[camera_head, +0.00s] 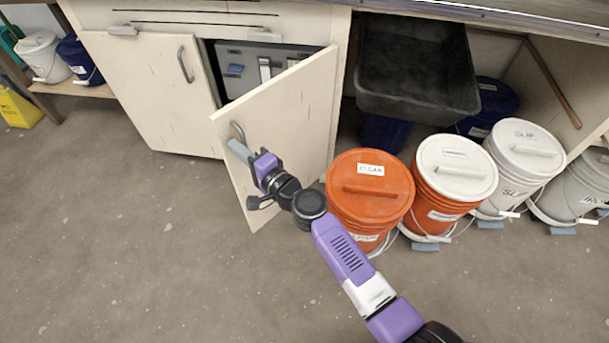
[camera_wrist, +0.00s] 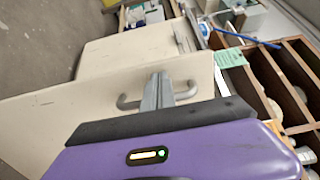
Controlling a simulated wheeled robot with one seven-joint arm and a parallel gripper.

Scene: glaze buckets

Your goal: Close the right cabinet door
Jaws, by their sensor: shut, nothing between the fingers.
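The right cabinet door (camera_head: 292,125) is cream and stands ajar, swung out from its right edge. Dark grey contents show in the gap behind it. Its curved metal handle (camera_head: 236,128) is near its free left edge. My gripper (camera_head: 234,147) is at the outer face of this door, right by the handle, with its fingers shut and empty. In the wrist view the fingers (camera_wrist: 158,88) overlap the middle of the handle (camera_wrist: 126,103) against the door (camera_wrist: 55,112). I cannot tell whether they touch it. The left cabinet door (camera_head: 150,88) looks shut.
An orange bucket (camera_head: 370,192) stands close to the right of the open door. More lidded buckets, including a white-lidded orange one (camera_head: 456,170), line up further right. A dark bin (camera_head: 415,65) is behind them. The floor (camera_head: 120,240) at left and front is clear.

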